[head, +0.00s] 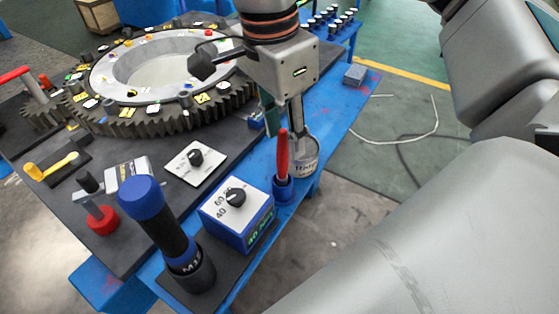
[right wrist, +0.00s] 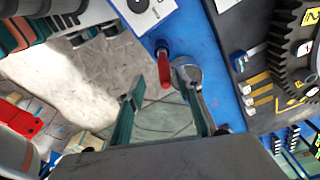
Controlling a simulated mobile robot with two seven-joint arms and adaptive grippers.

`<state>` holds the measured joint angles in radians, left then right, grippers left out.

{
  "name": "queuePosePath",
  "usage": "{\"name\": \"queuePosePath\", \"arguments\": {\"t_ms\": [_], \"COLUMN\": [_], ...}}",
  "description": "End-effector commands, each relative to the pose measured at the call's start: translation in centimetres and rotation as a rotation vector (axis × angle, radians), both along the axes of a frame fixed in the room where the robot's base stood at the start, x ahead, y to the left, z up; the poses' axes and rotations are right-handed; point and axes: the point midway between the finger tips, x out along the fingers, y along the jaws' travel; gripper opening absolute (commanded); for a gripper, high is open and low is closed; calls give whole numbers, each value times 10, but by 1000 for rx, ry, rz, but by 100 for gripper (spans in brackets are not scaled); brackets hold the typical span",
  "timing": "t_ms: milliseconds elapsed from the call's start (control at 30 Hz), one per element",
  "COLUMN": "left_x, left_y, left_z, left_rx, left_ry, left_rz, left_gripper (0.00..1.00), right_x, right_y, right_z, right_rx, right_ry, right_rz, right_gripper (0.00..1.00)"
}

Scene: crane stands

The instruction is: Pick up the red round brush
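The red round brush (head: 283,155) shows as a red handle standing upright in a small blue holder (head: 283,190) near the edge of the blue bench; its lower part is hidden in the holder. In the right wrist view the red handle (right wrist: 164,72) lies ahead of the fingertips, between their lines. My right gripper (head: 283,118) is just above and behind the handle, pointing down. In the right wrist view my right gripper (right wrist: 160,98) is open, with two teal-lined fingers apart and nothing between them. My left gripper is not in view.
A large gear ring (head: 130,115) fills the back left. The floor right of the bench is open.

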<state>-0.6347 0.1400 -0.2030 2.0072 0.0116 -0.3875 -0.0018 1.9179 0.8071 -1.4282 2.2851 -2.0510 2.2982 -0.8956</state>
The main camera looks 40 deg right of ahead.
Motion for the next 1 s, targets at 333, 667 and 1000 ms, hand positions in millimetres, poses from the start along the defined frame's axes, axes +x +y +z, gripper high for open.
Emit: {"name": "queuePosePath", "arguments": {"t_ms": [333,667,1000], "left_x": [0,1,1], "left_y": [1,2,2], "left_z": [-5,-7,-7], "left_rx": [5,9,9], "left_ry": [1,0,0], "left_rz": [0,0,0], "left_gripper": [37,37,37], "right_x": [4,8,8], "right_y": [-5,-9,-9], "right_z": [-40,-72,-72], "right_rx": [1,3,3], "right_ry": [9,4,3], "right_rz": [0,1,1], "right_gripper": [35,35,1]}}
